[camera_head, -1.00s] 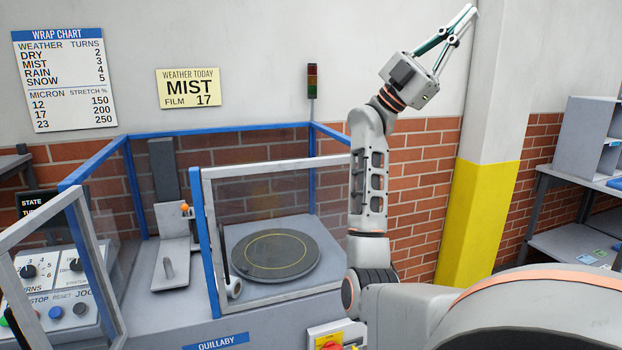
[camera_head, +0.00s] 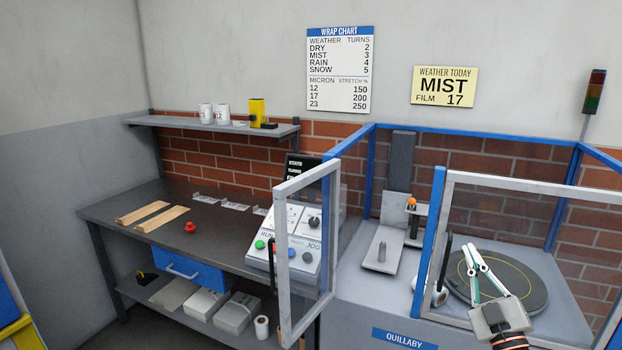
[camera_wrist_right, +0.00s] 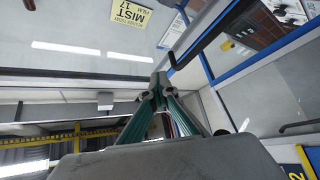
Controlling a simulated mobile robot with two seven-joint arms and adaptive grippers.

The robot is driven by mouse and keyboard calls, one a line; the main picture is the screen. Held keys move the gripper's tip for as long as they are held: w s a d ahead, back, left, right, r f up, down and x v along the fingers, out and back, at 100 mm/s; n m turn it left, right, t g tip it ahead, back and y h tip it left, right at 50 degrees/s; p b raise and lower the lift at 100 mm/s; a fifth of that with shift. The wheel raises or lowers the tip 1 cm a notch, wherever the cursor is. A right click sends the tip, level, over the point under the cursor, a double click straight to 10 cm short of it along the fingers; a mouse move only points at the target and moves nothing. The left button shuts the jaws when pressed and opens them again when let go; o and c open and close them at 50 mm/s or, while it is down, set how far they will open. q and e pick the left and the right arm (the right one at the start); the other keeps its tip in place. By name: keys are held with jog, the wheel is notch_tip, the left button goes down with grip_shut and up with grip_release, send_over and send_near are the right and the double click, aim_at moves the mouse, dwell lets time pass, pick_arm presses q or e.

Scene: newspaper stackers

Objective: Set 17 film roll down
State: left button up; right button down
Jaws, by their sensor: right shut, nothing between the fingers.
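Two white rolls stand on the wall shelf, a left one (camera_head: 206,115) and a right one (camera_head: 222,114); their print is too small to read surely. Another pale roll (camera_head: 262,327) stands on the lower bench shelf. I cannot tell which is the 17 film roll. My right gripper (camera_head: 470,248) is shut and empty, its fingers pointing up in front of the turntable. Its fingertips also meet in the right wrist view (camera_wrist_right: 160,82). My left gripper is out of view.
The machine's hinged front panel (camera_head: 281,250) stands open beside the control box (camera_head: 290,262). The dark bench (camera_head: 120,210) holds wooden slats (camera_head: 140,213) and a red knob (camera_head: 190,227), with bare room between. The wall card (camera_head: 445,86) reads MIST, film 17.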

jog(key=s+a+f+m+g+y, duration=0.15)
jog(key=s+a+f, duration=0.25)
jog(key=f, duration=0.5)
jog(key=s+a+f+g, duration=0.3)
jog(key=f, duration=0.5)
jog(key=s+a+f+m+g, duration=0.1)
jog(key=s+a+f+g, duration=0.25)
jog(key=f, duration=0.55)
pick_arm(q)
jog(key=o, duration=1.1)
pick_arm(e)
jog(key=s+a+f+m+g, duration=0.1)
jog(key=s+a+f+g, duration=0.1)
jog(key=s+a+f, duration=0.2)
jog(key=s+a+f+m+g, duration=0.1)
jog(key=s+a+f, duration=0.3)
jog(key=s+f, duration=0.5)
jog(key=s+g+y, duration=0.1)
jog(key=s, duration=0.2)
jog(key=shift+s+f+g, duration=0.15)
jog(key=shift+f+g, duration=0.25)
